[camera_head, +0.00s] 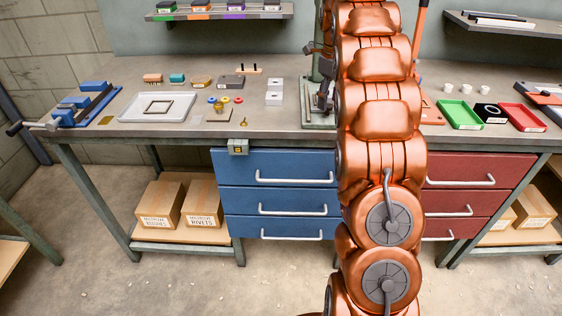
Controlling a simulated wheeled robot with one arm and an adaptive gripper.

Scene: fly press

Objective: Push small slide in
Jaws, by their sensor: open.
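The green fly press (316,65) stands on the workbench, mostly hidden behind my copper arm. Its left edge and part of its base (318,117) show to the left of the arm. An orange bar (420,32) rises to the right of the arm. I cannot pick out the small slide for certain; it may be behind my arm. My arm rises from the bottom of the picture past the top edge. My gripper is not in view, so its place relative to the press cannot be told.
The workbench (190,129) carries a blue vise (77,103), a white tray (140,116), small blocks, a green tray (458,114) and a red tray (523,117). Blue drawers (270,165) and red drawers (480,166) are shut below. Shelves hang at the back.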

